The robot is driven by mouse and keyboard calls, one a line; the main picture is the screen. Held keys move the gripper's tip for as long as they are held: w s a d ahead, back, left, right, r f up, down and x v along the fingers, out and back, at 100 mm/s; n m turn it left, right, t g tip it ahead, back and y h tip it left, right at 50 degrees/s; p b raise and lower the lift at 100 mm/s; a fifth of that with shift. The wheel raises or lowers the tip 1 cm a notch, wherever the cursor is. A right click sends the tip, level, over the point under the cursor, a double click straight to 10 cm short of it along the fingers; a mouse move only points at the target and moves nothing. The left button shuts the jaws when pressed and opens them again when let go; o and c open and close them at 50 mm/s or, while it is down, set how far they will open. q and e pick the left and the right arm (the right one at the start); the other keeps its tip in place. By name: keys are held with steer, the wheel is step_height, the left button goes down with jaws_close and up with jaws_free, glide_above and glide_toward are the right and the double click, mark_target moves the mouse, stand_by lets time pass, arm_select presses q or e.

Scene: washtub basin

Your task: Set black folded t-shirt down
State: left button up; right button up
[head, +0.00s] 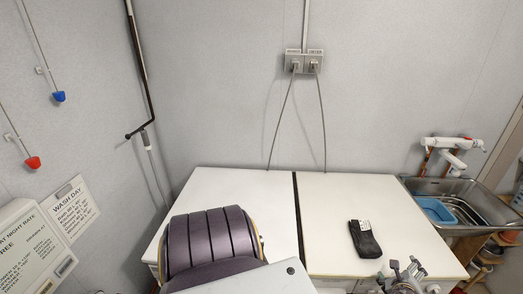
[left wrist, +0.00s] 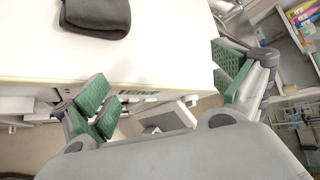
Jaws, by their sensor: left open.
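The black folded t-shirt (head: 365,240) lies flat on the right white top (head: 340,200), with a light printed patch at its far end. Part of it also shows at the top left of the left wrist view (left wrist: 95,18). My left gripper (head: 403,274) is at the near edge of the top, to the right of the shirt and nearer to me. In the left wrist view my left gripper (left wrist: 168,85) has its green-padded fingers wide apart with nothing between them. It is apart from the shirt. My right gripper is not in view.
A second white top (head: 240,188) adjoins on the left across a dark gap. A metal sink (head: 480,197) with a blue basin (head: 436,210) and a white tap (head: 452,145) stands at the right. The top behind and left of the shirt is clear.

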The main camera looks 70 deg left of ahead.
arm_select(q)
steer(key=s+d+f+n+t+h, duration=0.1)
steer(key=d+f+n+h, duration=0.3)
steer(key=d+f, duration=0.25)
steer(key=s+d+f+n+g+h, duration=0.1)
steer(key=s+f, duration=0.4)
steer(key=f, duration=0.3)
steer(key=s+f+n+g+h, duration=0.1)
steer(key=s+f, duration=0.3)
steer(key=f, duration=0.4)
steer(key=s+d+f+n+g+h, duration=0.1)
steer(key=s+f+g, duration=0.1)
steer(key=s+f, duration=0.45)
steer(key=s+a+f+n+g, duration=0.2)
steer(key=s+f, duration=0.5)
steer(key=s, duration=0.5)
steer(key=s+a+f+n+g, duration=0.1)
steer(key=s+a+f+n, duration=0.1)
steer(key=s+f, duration=0.6)
steer(key=s+a+f+n+g, duration=0.1)
steer(key=s+f+n, duration=0.3)
steer(key=s, duration=1.2)
step_height(320, 180, down, 4)
steer(key=shift+a+r+g, duration=0.2)
steer(key=shift+a+g, duration=0.2)
steer(key=shift+g, duration=0.4)
